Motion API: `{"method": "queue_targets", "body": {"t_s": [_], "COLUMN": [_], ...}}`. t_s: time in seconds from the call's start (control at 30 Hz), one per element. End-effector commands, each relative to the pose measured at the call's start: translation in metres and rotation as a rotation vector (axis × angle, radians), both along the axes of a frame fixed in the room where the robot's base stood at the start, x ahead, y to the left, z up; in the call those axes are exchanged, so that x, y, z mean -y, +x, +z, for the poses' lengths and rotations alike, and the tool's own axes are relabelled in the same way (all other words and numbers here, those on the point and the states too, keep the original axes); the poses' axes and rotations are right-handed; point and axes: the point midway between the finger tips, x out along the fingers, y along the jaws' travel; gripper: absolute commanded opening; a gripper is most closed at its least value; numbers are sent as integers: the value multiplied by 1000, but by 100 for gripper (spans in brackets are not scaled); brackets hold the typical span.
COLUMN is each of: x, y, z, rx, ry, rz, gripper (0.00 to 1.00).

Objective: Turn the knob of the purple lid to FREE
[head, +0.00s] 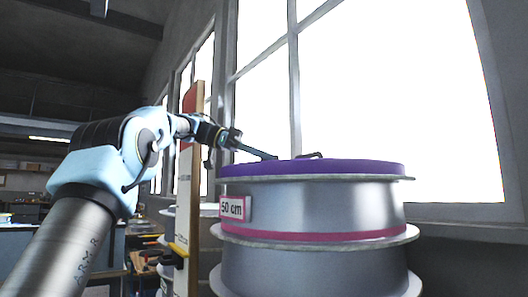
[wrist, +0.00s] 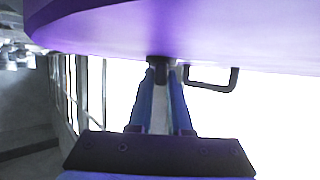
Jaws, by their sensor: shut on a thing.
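The purple lid (head: 320,167) lies on top of a silver drum-like mould (head: 325,202). In the wrist view the lid (wrist: 200,30) fills the top of the picture, seen upside down. My gripper (head: 272,156) reaches in from the left over the lid's top. In the wrist view my gripper (wrist: 162,82) is shut on a small dark knob (wrist: 160,64) at the lid's surface. The fingers hide part of the knob, and no FREE mark or pointer can be read. A dark bracket handle (wrist: 212,78) stands on the lid beside the knob; it also shows in the head view (head: 310,155).
The mould has a pink band (head: 325,237) and a "50 cm" label (head: 233,207). It stands on another silver mould (head: 315,270). An upright wooden board (head: 188,210) stands close left of the stack. Bright windows are behind. The air above the lid is clear.

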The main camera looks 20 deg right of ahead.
Motion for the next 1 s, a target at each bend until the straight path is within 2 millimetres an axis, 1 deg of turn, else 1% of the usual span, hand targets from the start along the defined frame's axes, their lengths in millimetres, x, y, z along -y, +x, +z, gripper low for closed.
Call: {"method": "queue_targets", "body": {"t_s": [0.4,0.43,0.67,1.0], "x": [0,0,0,-3], "y": [-1,-1,0,2], "z": [0,0,0,1], "rx": [0,0,0,0], "ry": [0,0,0,0], "rz": [-8,-8,-6,-4], "gripper": [0,21,47,48]}}
